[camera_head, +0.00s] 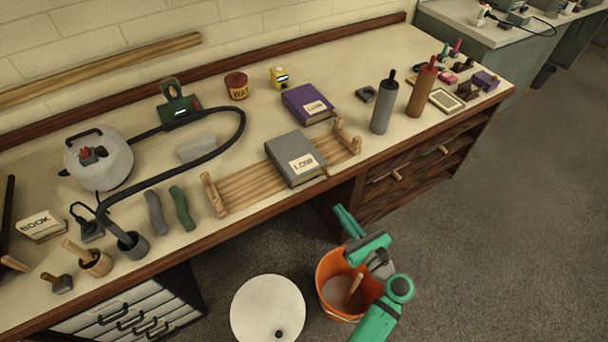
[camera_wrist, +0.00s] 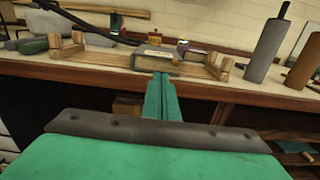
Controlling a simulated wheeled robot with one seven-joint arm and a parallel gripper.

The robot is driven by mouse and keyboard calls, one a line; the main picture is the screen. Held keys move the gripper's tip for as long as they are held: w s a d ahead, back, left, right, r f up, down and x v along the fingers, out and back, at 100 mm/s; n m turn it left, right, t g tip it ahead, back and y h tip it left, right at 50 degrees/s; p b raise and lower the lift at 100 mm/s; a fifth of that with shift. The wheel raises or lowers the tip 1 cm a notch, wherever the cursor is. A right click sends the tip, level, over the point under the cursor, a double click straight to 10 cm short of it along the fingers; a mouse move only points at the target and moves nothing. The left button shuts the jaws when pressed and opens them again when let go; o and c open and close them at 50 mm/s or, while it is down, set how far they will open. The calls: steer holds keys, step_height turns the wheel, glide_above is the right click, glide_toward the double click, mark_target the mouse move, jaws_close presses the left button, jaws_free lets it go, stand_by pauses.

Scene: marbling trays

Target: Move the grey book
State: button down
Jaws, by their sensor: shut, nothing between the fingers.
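The grey book (camera_head: 294,153) has a white label reading "LOW". It lies on a wooden rack (camera_head: 243,190) with raised ends, near the front edge of the bench. The grey book also shows in the wrist view (camera_wrist: 157,62), end-on, above and beyond my fingers. My gripper (camera_head: 338,208) is shut and empty. It is in front of the bench, below the book and apart from it, above an orange bucket. In the wrist view the green fingers (camera_wrist: 161,76) are together and point toward the book.
A purple book (camera_head: 308,104) lies behind the grey one. Grey (camera_head: 383,108) and brown (camera_head: 422,90) bottles stand to the right. A black hose (camera_head: 240,135) curves on the left. The orange bucket (camera_head: 325,272) and a white round bin (camera_head: 267,310) stand on the floor.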

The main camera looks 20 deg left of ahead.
glide_toward(310, 173)
steer(key=x, duration=0.5)
steer(key=shift+w+a, duration=0.5)
steer(key=shift+a, duration=0.05)
steer(key=shift+w, duration=0.1)
